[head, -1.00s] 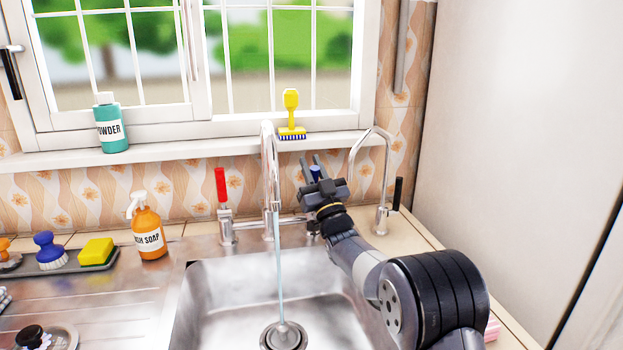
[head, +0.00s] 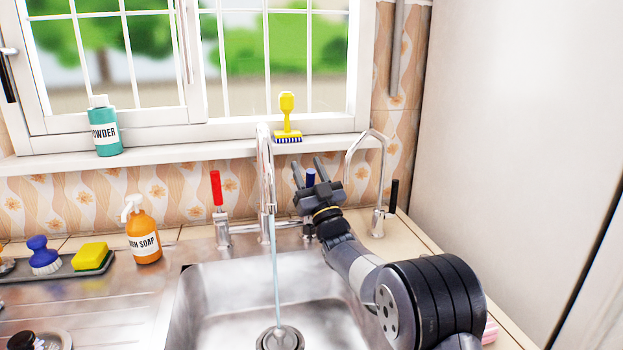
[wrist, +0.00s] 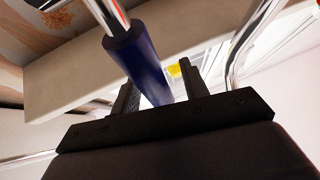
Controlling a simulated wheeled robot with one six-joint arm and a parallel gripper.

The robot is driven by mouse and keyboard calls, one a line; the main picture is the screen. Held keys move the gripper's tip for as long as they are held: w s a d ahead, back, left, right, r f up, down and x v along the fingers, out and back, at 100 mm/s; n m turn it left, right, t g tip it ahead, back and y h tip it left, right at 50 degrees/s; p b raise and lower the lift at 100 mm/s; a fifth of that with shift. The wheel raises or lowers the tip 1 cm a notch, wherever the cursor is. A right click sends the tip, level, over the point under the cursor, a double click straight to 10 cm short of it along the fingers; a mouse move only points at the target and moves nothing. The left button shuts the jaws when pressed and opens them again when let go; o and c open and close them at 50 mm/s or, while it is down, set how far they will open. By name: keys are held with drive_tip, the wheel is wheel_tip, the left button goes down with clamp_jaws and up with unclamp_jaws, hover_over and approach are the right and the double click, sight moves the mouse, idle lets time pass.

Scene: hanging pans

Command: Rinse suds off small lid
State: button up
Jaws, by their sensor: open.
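Water runs from the tall chrome tap (head: 266,170) into the steel sink (head: 225,290). A round metal piece (head: 280,338) sits under the stream, cut by the frame edge; I cannot tell if it is the drain or a lid. A round piece with a black knob (head: 22,341), possibly the small lid, is partly cut off at lower left; I cannot make out suds on it. My gripper (head: 308,163) is open, by the tap's blue handle (head: 310,177). In the wrist view the blue handle (wrist: 135,62) shows between the open fingers, apparently not clamped.
The tap's red handle (head: 216,188) stands left of the spout. A second thin tap (head: 380,165) with a black lever is close to the right of my gripper. A soap bottle (head: 143,232) and yellow sponge (head: 90,255) stand left. A yellow brush (head: 287,118) is on the sill.

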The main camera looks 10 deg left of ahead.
drive_tip(key=b+v, duration=0.1)
drive_tip(key=v, duration=0.9)
drive_tip(key=shift+s+d+f, duration=0.15)
drive_tip(key=shift+s+f, duration=0.05)
drive_tip(key=shift+f, duration=0.05)
drive_tip(key=shift+r, duration=0.1)
drive_tip(key=p+x, duration=0.1)
drive_tip(key=x, duration=1)
drive_tip(key=shift+p, duration=0.3)
